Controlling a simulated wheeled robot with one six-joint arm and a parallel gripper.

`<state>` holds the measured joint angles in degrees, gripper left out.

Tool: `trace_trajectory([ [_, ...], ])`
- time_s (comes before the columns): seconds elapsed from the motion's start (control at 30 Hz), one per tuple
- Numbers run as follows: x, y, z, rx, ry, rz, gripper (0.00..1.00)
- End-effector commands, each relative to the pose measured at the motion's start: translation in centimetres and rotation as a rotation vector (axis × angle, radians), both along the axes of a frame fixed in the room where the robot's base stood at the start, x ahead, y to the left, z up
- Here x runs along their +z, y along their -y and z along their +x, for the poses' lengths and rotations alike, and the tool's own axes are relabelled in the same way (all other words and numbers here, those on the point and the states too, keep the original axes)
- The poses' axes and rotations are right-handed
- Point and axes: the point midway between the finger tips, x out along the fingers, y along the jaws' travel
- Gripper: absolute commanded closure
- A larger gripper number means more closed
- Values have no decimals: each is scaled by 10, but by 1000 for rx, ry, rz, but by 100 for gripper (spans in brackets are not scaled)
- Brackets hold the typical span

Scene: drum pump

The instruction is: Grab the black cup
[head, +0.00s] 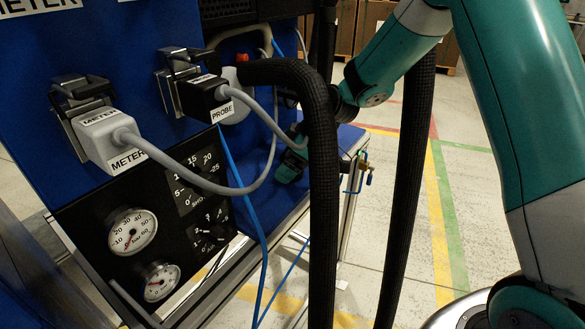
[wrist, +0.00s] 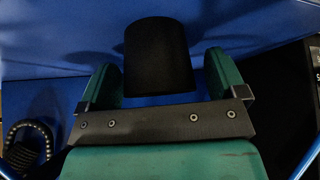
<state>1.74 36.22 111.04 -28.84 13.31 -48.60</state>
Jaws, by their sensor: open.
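The black cup (wrist: 157,60) shows in the wrist view as a dark, smooth, slightly tapered shape against a blue surface. My gripper (wrist: 161,68) is open, with one green finger on each side of the cup. The cup appears between the fingers, with a gap visible on both sides; I cannot tell how deep it sits between them. In the head view my gripper (head: 290,166) is low beside the blue panel, partly hidden by a thick black hose. I cannot make out the cup in the head view.
Thick black hoses (head: 322,190) hang in front of my arm. The blue panel carries a grey METER plug (head: 103,140), a black PROBE plug (head: 205,95) and round gauges (head: 132,231). A thin blue tube (head: 245,205) runs downward. Open floor (head: 480,215) lies at the right.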

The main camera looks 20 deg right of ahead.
Motion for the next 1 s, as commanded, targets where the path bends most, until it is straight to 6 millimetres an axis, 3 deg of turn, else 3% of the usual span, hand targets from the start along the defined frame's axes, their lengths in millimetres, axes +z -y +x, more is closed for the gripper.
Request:
trace_trajectory([
  [0.3,-6,-4,2,-1,1,0,10],
  [0.53,-6,-3,2,-1,1,0,62],
  [0.83,-5,-3,2,-1,1,0,63],
  [1.0,7,-3,3,-1,4,0,63],
])
